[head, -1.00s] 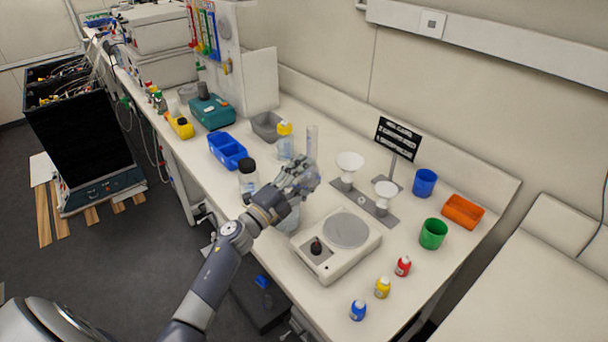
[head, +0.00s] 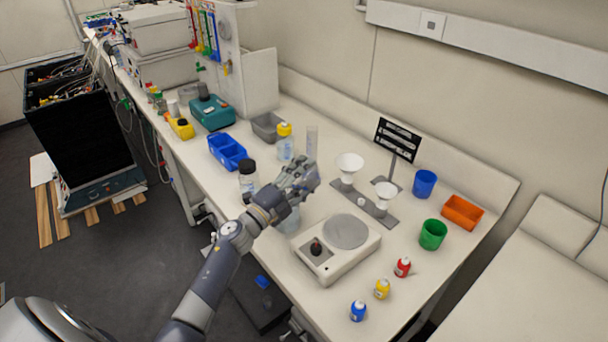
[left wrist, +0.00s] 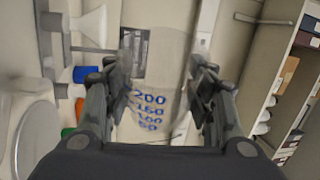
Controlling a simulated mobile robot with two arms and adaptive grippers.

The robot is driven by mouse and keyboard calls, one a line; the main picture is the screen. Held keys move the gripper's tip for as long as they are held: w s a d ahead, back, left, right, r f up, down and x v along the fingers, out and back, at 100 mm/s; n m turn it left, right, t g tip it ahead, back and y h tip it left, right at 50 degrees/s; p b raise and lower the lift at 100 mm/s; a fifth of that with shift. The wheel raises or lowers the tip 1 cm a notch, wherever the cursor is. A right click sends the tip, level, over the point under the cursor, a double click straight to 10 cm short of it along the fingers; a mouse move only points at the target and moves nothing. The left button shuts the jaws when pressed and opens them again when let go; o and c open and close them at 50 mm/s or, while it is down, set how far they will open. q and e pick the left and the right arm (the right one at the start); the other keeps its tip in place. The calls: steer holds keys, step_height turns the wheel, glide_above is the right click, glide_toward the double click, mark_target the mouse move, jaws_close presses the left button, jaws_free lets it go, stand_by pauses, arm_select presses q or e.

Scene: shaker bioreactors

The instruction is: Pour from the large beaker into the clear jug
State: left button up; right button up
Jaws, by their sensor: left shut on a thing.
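My left gripper (head: 304,178) is above the bench, left of the funnel stand. In the left wrist view it (left wrist: 162,68) is shut on the large beaker (left wrist: 150,118), a clear vessel with blue numbers. The beaker lies between the fingers, its long axis far from upright, judging by the rotated room behind it. In the head view the fingers hide most of it. A clear vessel (head: 289,221), seemingly the jug, stands on the bench below my wrist and is partly hidden by it. I cannot make out a liquid stream. My right gripper is not in view.
A balance (head: 337,246) stands just right of the clear vessel. A black-capped bottle (head: 248,180), a yellow-capped bottle (head: 285,145) and a tall cylinder (head: 311,142) stand close behind and left. The funnel stand (head: 366,204) is to the right. Small bottles line the front right.

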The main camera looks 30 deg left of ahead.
arm_select(q)
steer(key=shift+d+r+m+g+p, duration=0.3)
steer(key=shift+r+m+p, duration=0.35)
steer(key=shift+m+p, duration=0.35)
steer(key=shift+w+d+f+m+g+p, duration=0.15)
steer(key=shift+m+g+p, duration=0.1)
steer(key=shift+m+p, duration=0.3)
steer(key=shift+s+d+f+m+g+p, duration=0.1)
steer(key=shift+m+g+p, duration=0.1)
steer(key=shift+m+p, duration=0.3)
steer(key=shift+w+d+f+m+g+p, duration=0.15)
steer(key=shift+m+g+p, duration=0.1)
steer(key=shift+m+p, duration=0.3)
steer(key=shift+s, duration=0.1)
steer(key=shift+d+r+m+p, duration=0.15)
steer(key=shift+r+m+p, duration=0.55)
steer(key=shift+r+p, duration=0.4)
steer(key=shift+r+g+b, duration=0.15)
steer(key=shift+g+b, duration=0.15)
steer(key=shift+b, duration=0.05)
steer(key=shift+d+r+m, duration=0.1)
steer(key=shift+r+m, duration=0.2)
steer(key=shift+r, duration=0.1)
steer(key=shift+r, duration=0.1)
steer(key=shift+d+r+m, duration=0.2)
steer(key=shift+m, duration=0.1)
